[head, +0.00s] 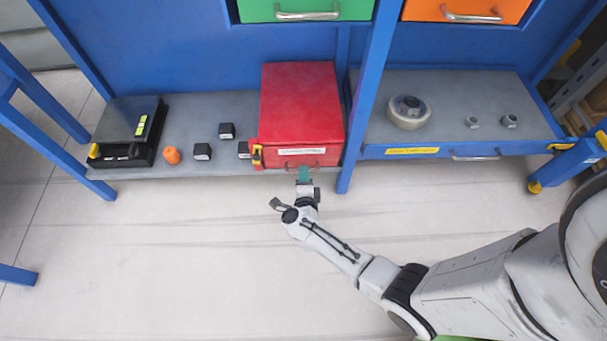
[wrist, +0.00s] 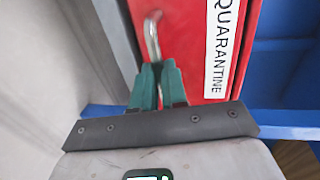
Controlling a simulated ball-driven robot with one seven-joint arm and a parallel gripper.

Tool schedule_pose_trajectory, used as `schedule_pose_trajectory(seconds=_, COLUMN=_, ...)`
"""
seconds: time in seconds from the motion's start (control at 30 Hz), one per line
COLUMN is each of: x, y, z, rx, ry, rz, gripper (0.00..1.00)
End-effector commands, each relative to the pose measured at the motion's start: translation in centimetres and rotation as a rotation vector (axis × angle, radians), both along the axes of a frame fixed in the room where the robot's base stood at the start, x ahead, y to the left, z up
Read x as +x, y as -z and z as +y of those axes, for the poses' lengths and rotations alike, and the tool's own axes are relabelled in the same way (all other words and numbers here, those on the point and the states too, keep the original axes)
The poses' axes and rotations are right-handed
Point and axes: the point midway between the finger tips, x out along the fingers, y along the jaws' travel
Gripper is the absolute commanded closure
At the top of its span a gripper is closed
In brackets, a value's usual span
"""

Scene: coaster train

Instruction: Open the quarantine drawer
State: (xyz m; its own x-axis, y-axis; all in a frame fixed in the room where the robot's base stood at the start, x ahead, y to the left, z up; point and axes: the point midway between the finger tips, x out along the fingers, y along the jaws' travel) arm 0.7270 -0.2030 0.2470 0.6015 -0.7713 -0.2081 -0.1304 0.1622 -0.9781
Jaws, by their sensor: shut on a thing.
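The quarantine drawer is the front of a red box (head: 301,105) on the lower shelf. It bears a white label (wrist: 223,45) reading QUARANTINE in the wrist view. The drawer front looks closed against the box. Its metal bar handle (wrist: 152,40) runs along the front below the label. My gripper (head: 304,172) is at the handle, and in the wrist view its green fingers (wrist: 158,82) are shut on the handle's near end. The part of the handle between the fingers is hidden.
A blue post (head: 366,100) stands right of the red box. Left on the shelf are small black blocks (head: 227,131), an orange piece (head: 172,155) and a black scale-like device (head: 129,130). A round part (head: 409,112) sits on the right shelf. The floor in front is clear.

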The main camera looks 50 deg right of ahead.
Motion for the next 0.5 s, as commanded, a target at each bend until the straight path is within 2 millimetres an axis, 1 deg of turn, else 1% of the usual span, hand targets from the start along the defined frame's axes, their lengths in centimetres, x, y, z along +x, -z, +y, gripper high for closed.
schedule_pose_trajectory(seconds=0.17, x=-0.3, y=0.0, z=0.4, rx=0.001, ry=-0.001, rz=0.002, gripper=1.0)
schedule_pose_trajectory(seconds=0.27, x=-1.0, y=0.0, z=1.3, rx=0.002, ry=-0.001, rz=0.002, gripper=1.0)
schedule_pose_trajectory(seconds=0.37, x=-2.2, y=0.0, z=2.9, rx=0.002, ry=-0.003, rz=0.004, gripper=1.0)
schedule_pose_trajectory(seconds=0.5, x=-4.6, y=0.0, z=5.9, rx=0.002, ry=-0.005, rz=0.004, gripper=1.0)
